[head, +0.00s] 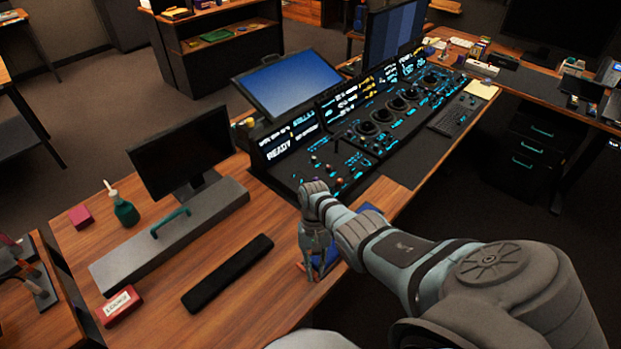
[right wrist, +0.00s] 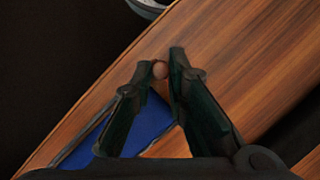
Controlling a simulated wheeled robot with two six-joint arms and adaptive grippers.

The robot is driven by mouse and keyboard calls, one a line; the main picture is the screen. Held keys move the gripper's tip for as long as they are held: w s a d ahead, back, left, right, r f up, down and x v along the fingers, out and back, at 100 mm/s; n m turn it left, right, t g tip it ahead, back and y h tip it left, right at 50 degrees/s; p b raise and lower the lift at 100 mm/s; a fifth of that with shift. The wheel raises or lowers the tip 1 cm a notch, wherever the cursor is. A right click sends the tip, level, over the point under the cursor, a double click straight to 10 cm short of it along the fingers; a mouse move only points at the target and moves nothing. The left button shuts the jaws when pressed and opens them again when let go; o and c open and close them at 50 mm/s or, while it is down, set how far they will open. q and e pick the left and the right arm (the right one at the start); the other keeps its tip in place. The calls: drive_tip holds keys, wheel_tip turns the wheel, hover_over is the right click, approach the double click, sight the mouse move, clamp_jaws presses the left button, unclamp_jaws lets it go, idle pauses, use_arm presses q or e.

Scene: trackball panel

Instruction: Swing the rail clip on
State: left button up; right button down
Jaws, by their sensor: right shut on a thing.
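My right gripper (head: 312,268) points down at the front edge of the wooden desk, left of the console. In the right wrist view its two fingertips (right wrist: 161,66) are closed about a small round brownish thing (right wrist: 160,70), seen end-on between them. I cannot tell whether this is part of the rail clip. A blue flat thing (right wrist: 148,124) lies on the desk below the gripper, partly hidden by the fingers; it also shows behind the gripper in the head view (head: 331,262). No rail clip can be made out for certain. My left gripper is out of view.
A black bar (head: 228,272) lies left of the gripper. Behind it is a long grey block (head: 205,213) with a green handle (head: 171,222). The console (head: 345,140) is behind.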

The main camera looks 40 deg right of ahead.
drive_tip(key=c, duration=1.5)
unclamp_jaws()
drive_tip(key=shift+f, duration=0.1)
drive_tip(key=shift+c, duration=0.2)
drive_tip(key=shift+w, duration=0.1)
drive_tip(key=v, duration=1.2)
